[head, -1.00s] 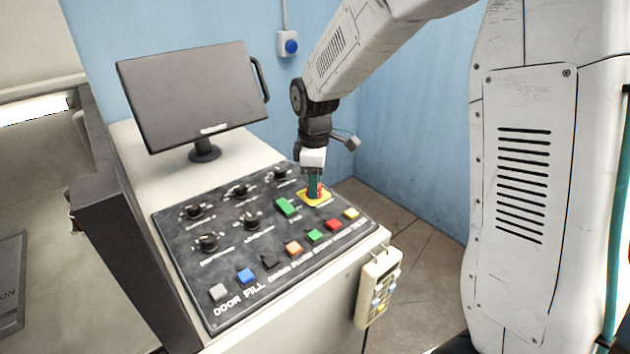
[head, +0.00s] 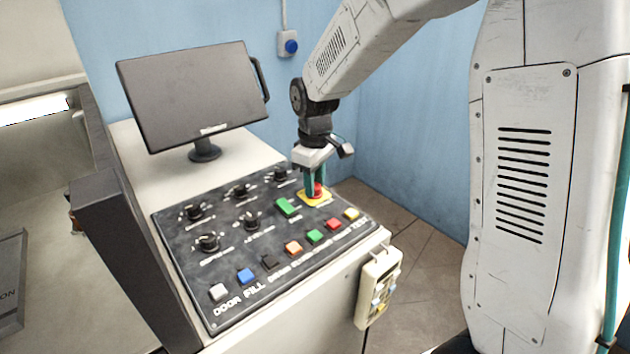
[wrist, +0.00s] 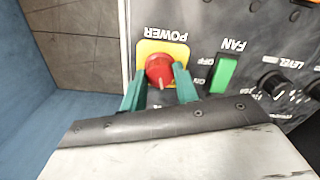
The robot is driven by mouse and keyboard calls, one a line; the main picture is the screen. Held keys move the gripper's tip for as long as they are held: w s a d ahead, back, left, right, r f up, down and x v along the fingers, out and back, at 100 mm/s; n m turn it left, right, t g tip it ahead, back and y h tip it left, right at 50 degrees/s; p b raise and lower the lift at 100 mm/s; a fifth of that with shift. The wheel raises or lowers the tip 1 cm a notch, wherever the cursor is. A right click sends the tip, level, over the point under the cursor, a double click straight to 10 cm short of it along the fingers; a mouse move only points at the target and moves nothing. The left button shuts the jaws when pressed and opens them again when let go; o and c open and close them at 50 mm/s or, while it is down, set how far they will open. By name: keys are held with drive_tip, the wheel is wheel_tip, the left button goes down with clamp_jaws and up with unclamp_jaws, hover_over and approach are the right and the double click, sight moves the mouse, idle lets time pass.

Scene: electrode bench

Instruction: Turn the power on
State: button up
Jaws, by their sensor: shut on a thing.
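The red power knob (head: 317,189) sits on a yellow plate (head: 325,199) at the far right corner of the black control panel. In the wrist view the red knob (wrist: 160,70) has a pale pointer mark, and its yellow plate (wrist: 147,47) is labelled POWER. My gripper (head: 316,184) points down over it, with its green fingers on either side of the knob. In the wrist view my gripper (wrist: 160,80) is shut on the knob, one finger at each side. The fingers hide part of the knob's sides.
A green FAN switch (head: 287,207) stands close beside the power knob. Black dials (head: 252,221) and a front row of coloured buttons (head: 314,236) fill the panel. A monitor (head: 195,95) stands behind. A handheld pendant (head: 377,288) hangs at the bench's right side.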

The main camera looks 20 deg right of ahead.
drive_tip(key=m, duration=0.5)
drive_tip(key=shift+w+m, duration=0.1)
drive_tip(key=shift+m, duration=0.2)
drive_tip(key=m, duration=0.5)
drive_tip(key=shift+r, duration=0.1)
drive_tip(key=shift+m, duration=0.3)
drive_tip(key=o, duration=1)
wheel_tip(320, 180, up, 8)
drive_tip(key=shift+f, duration=0.15)
drive_tip(key=s+d+r+n, duration=0.1)
drive_tip(key=s, duration=0.9)
drive_tip(key=s+d+r+n+t, duration=0.1)
drive_tip(key=s+r, duration=0.1)
drive_tip(key=s, duration=0.8)
drive_tip(key=s+d+r+n, duration=0.1)
drive_tip(key=s+d, duration=0.1)
drive_tip(key=s, duration=0.8)
drive_tip(key=shift+s+r+n, duration=0.2)
drive_tip(key=shift+r+n, duration=0.1)
drive_tip(key=shift+r, duration=0.1)
